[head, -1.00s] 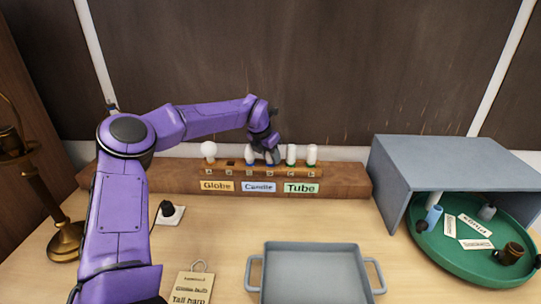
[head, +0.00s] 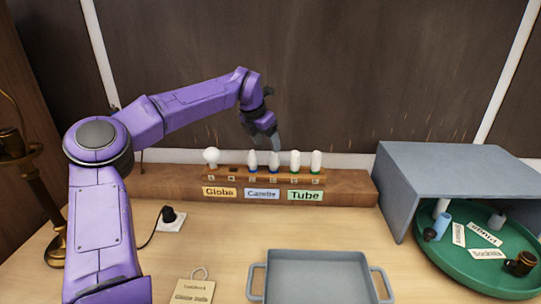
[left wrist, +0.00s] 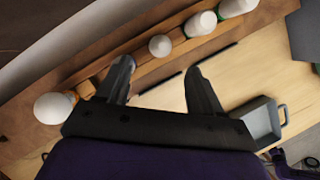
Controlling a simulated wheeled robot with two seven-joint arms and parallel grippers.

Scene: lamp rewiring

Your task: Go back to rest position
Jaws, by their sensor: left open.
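My left gripper (head: 276,143) is open and empty, raised just above the bulb rack at the back of the table. In the left wrist view the two fingers (left wrist: 158,82) are spread apart with nothing between them. The wooden rack (head: 150,182) holds a round globe bulb (head: 211,157), two candle bulbs with blue bases (head: 252,160) and two white tube bulbs with green bases (head: 295,160). One slot between the globe and the candles looks empty. Labels read Globe, Candle and Tube. My right gripper is not in view.
A grey tray (head: 318,255) stands at the front middle. A grey open box (head: 440,165) covers part of a green round tray (head: 455,262) with labels and small parts at right. A brass lamp (head: 45,195) stands at left, near a black plug on a white plate (head: 172,222).

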